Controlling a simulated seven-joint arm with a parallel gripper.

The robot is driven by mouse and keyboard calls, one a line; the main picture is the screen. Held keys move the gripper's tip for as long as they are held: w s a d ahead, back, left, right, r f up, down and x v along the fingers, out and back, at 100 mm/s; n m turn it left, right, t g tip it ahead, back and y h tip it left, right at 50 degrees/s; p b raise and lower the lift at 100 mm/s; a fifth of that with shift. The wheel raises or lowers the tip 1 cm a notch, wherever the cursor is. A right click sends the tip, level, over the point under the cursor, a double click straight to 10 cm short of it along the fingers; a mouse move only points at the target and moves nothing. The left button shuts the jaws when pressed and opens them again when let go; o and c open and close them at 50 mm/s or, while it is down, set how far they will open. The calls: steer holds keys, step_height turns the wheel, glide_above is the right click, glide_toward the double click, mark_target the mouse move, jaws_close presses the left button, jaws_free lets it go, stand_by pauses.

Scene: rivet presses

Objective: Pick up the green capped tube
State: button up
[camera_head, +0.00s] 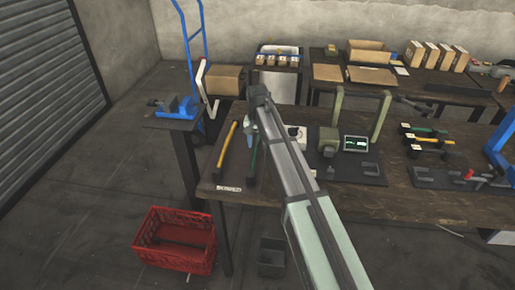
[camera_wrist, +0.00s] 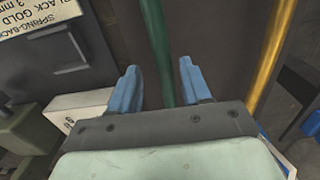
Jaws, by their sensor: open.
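A long green tube (camera_head: 254,160) lies on a dark board near the table's left end, partly hidden by my arm. In the wrist view the green tube (camera_wrist: 156,40) runs between the two blue fingers of my gripper (camera_wrist: 158,66), with a gap on each side. Its near end is hidden behind the gripper body and no cap shows there. My gripper (camera_head: 250,129) is open and empty, over the far part of this tube; its height above it is hard to tell. A similar yellow tube (camera_head: 227,145) lies to the left, and shows at right in the wrist view (camera_wrist: 272,55).
A white block (camera_wrist: 78,108) is close to one finger. A green press (camera_head: 328,140) stands right of my arm. Green and yellow handled pieces (camera_head: 428,132) lie farther right. A blue vise (camera_head: 175,106) stands left, and a red crate (camera_head: 175,240) is on the floor.

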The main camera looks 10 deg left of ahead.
steer(key=shift+f, duration=1.35)
jaws_close()
